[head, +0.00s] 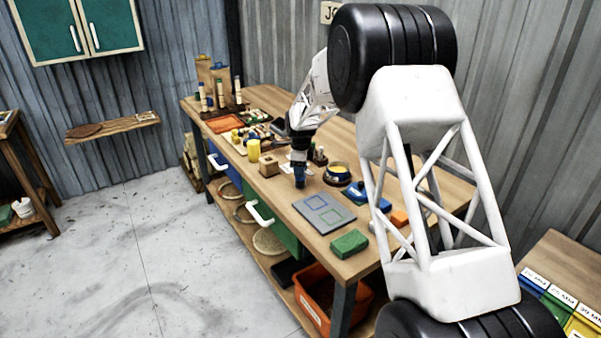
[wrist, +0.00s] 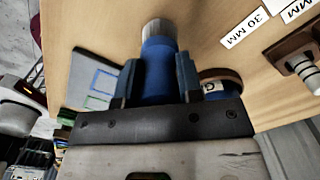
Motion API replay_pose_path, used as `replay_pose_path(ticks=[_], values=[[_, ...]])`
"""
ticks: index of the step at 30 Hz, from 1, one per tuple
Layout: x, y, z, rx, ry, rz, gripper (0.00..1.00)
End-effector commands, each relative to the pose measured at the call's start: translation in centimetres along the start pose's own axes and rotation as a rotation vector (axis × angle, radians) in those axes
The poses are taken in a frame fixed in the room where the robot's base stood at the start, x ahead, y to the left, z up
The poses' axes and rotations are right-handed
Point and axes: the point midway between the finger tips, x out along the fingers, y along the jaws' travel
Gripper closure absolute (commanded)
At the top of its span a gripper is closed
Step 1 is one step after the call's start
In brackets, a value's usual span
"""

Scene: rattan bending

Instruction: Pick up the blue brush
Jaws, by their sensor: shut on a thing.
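The blue brush (wrist: 158,60) is between the two fingers of my gripper (wrist: 157,82) in the wrist view. Its pale grey bristle end points away from the gripper. My gripper is shut on its blue body. In the head view my gripper (head: 299,161) points down over the workbench, with the blue brush (head: 299,178) below it, behind the grey board. I cannot tell whether the brush touches the table top.
A grey board (head: 337,222) with blue and green outlined squares lies in front, with a green block (head: 349,243) beside it. A yellow-topped round container (head: 338,172) and a blue object (head: 357,195) stand right. A yellow cylinder (head: 253,151) and a wooden block (head: 269,165) stand left.

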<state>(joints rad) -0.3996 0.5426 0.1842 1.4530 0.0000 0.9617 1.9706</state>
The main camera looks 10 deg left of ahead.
Motion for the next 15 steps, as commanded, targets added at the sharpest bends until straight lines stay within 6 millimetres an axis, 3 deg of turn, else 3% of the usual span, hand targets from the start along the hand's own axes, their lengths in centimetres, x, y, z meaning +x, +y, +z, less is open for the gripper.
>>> replay_pose_path(ticks=[10,15], values=[[-3.5,0.1,0.0,0.000,-0.001,-0.002,0.90],[-3.5,1.8,-0.8,0.000,0.000,0.000,0.90]])
